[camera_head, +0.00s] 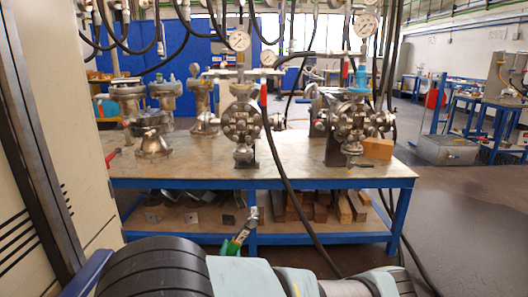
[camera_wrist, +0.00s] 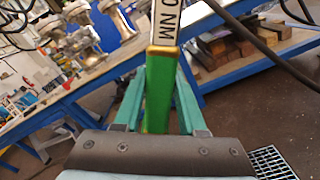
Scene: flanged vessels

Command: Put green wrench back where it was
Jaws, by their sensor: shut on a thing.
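The green wrench (camera_wrist: 158,90) stands between the two green fingers of my gripper (camera_wrist: 160,115) in the wrist view. Its lower part is green, with a gold band and a white label reading "NM" above. My gripper is shut on it. In the head view the green wrench (camera_head: 235,243) shows low in the middle, tilted, its grey head up and to the right, in front of the workbench. My arm hides the gripper there. The workbench (camera_head: 290,170) has a metal top and a blue frame.
Flanged vessels (camera_head: 242,127) with valves and gauges stand on the bench, with another vessel (camera_head: 350,125) to the right. A wooden block (camera_head: 377,148) lies near the right end. Black hoses hang in front.

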